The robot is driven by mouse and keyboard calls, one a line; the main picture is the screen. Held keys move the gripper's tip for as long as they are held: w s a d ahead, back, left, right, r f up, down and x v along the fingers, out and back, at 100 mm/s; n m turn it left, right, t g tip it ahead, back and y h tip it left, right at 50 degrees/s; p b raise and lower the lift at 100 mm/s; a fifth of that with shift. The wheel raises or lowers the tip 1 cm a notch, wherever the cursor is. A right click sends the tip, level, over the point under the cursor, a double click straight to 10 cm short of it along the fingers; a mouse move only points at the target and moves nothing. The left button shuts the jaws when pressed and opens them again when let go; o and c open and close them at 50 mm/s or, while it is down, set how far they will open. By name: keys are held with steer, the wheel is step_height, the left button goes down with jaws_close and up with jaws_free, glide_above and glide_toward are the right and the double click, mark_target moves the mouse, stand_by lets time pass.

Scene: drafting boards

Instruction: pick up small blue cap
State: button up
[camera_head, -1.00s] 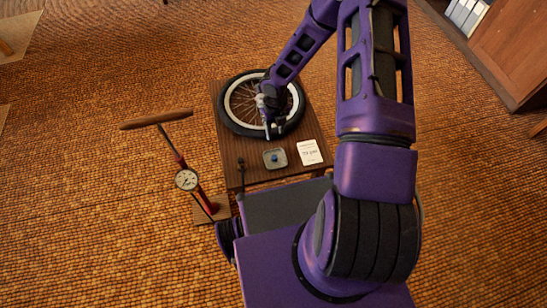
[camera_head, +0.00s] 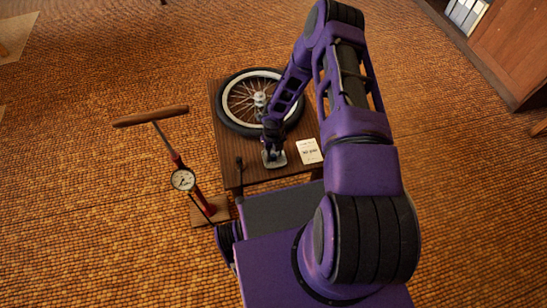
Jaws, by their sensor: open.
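My gripper (camera_head: 272,155) is over the small grey tray (camera_head: 283,162) on the low dark wooden table (camera_head: 233,176). It points down at the tray and covers most of it. The small blue cap, seen in the tray in the earlier frame, is now hidden behind my gripper. My gripper is open. I cannot tell whether its fingers are around the cap or above it.
A spoked wheel with a black tyre (camera_head: 236,123) lies on the table behind the tray. A white printed card (camera_head: 309,151) lies to the tray's right. A red floor pump with a gauge (camera_head: 183,180) stands left of the table.

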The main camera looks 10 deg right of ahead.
mark_target(274, 155)
steer(key=shift+f, duration=0.3)
jaws_close()
steer(key=shift+r, duration=0.15)
step_height(274, 155, up, 10)
steer(key=p, duration=0.1)
steer(key=shift+p, duration=0.4)
